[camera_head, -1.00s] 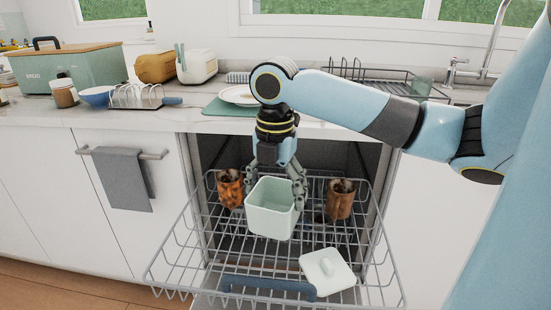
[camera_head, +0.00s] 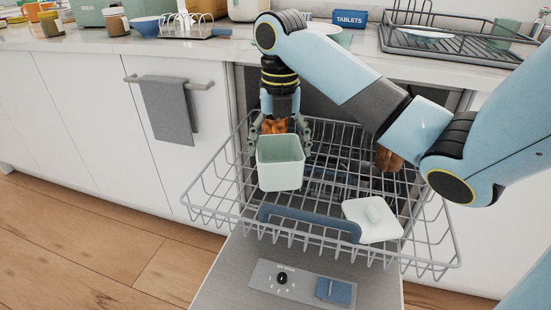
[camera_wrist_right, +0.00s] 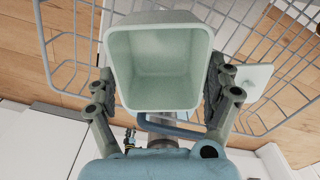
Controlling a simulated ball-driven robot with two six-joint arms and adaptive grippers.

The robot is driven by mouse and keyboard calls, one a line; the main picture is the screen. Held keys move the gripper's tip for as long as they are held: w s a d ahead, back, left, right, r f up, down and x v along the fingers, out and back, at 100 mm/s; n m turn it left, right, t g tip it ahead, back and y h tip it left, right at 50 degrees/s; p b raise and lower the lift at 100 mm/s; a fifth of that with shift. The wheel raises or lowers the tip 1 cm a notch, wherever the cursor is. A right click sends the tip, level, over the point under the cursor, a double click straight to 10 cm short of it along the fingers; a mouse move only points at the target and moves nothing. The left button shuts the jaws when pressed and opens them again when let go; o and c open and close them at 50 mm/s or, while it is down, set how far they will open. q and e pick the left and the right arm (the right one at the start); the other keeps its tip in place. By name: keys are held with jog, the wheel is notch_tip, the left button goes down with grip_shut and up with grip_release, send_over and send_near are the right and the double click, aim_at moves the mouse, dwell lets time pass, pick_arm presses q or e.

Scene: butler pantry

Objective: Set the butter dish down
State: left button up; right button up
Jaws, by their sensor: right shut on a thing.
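The butter dish (camera_head: 280,177) is a pale green, square open box with an empty inside. My right gripper (camera_head: 279,146) is shut on it, with a finger on each of two opposite sides. In the right wrist view the dish (camera_wrist_right: 160,70) sits between the two fingers, its open mouth facing the camera. It is held over the left part of the dishwasher rack (camera_head: 205,207); whether it touches the wires I cannot tell. A pale square lid (camera_head: 373,222) with a knob lies at the rack's front right. My left gripper is out of view.
A copper-coloured cup (camera_head: 273,127) is partly hidden behind the dish, and another (camera_head: 388,159) behind my arm. The dishwasher door (camera_head: 225,280) is open below the rack. The counter (camera_head: 90,42) holds a toast rack (camera_head: 190,27), a bowl (camera_head: 145,26) and a drying rack (camera_head: 440,45).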

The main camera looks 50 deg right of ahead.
aim_at(275, 161)
jog(key=shift+w+a+f, duration=0.3)
jog(key=shift+w+f, duration=0.1)
jog(key=shift+w, duration=0.05)
notch_tip(275, 161, down, 4)
jog(key=shift+r+b, duration=0.1)
jog(key=shift+b, duration=0.65)
jog(key=o, duration=1.5)
jog(key=shift+r, duration=0.1)
notch_tip(275, 161, up, 12)
jog(key=p, duration=0.7)
jog(key=shift+p, duration=0.35)
